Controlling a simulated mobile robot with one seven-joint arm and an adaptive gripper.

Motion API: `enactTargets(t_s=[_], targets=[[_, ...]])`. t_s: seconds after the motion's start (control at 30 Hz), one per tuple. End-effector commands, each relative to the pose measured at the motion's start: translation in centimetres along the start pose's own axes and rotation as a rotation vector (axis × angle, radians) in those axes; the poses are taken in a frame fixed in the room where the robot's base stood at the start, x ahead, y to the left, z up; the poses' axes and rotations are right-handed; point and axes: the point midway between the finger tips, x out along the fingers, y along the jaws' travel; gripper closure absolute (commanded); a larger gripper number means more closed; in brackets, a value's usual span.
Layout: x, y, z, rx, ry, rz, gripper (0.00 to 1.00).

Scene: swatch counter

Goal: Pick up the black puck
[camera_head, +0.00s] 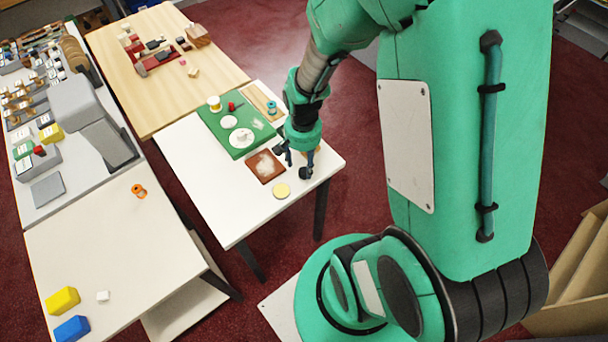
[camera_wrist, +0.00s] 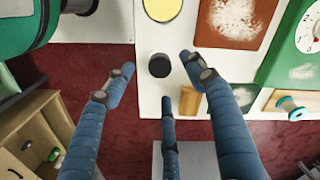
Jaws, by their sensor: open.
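The black puck (camera_wrist: 159,65) lies on the white table (camera_wrist: 148,100) near its edge, in the wrist view. It also shows as a small dark shape below my gripper in the head view (camera_head: 305,173). My gripper (camera_wrist: 157,75) is open, its blue fingers spread around the puck with nothing held. The right finger's tip is close beside the puck; the left finger reaches over the table edge. A third finger is below the puck in the picture. I cannot tell the exact height of the fingertips above the table.
A yellow disc (camera_head: 281,190) and a brown mat (camera_head: 265,166) lie near the puck. A green mat (camera_head: 212,120) with white discs is farther back. An orange-brown piece (camera_wrist: 189,101) stands close to the fingers. The side table (camera_head: 110,250) has free room.

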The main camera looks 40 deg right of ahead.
Motion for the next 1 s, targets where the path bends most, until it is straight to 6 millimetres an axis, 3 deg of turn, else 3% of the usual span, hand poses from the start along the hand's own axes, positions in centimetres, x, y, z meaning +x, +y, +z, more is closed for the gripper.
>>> enactTargets(t_s=[0.57, 1.0], targets=[[1.2, 0.1, 0.0, 0.0, -0.001, 0.001, 0.44], [5.7, 0.2, -0.2, 0.0, -0.002, 0.001, 0.44]])
